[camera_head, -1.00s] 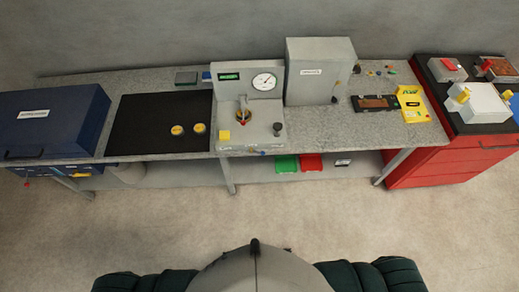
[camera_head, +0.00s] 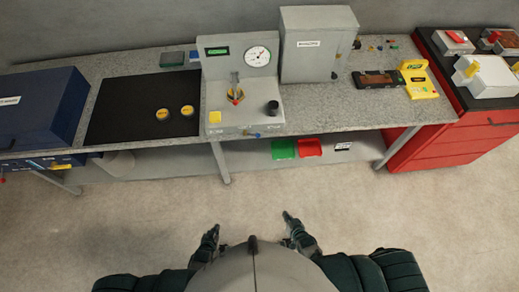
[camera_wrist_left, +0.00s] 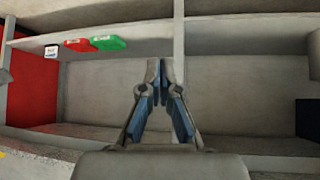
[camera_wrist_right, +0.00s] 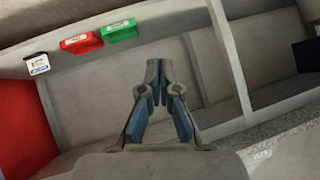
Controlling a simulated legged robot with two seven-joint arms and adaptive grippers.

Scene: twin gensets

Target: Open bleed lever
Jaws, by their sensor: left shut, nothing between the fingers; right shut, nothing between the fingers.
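A grey test unit (camera_head: 238,100) with a round dial gauge (camera_head: 257,56) and a green display stands on the workbench. It carries a brass-coloured fitting with a red tip (camera_head: 235,96), a black knob (camera_head: 273,107) and a yellow block (camera_head: 214,117). A small blue handle (camera_head: 256,135) shows at its front edge; I cannot tell for certain which part is the bleed lever. My left gripper (camera_head: 215,229) and right gripper (camera_head: 287,214) are low in front of the bench, apart from it. Both are shut and empty, also in the left wrist view (camera_wrist_left: 160,65) and right wrist view (camera_wrist_right: 160,65).
A grey cabinet (camera_head: 318,48) stands right of the unit, a black mat (camera_head: 125,110) with two yellow round pieces left of it. A blue case (camera_head: 40,105) is far left, a red drawer cabinet (camera_head: 440,150) far right. Green (camera_head: 284,148) and red bins (camera_head: 309,147) sit on the lower shelf.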

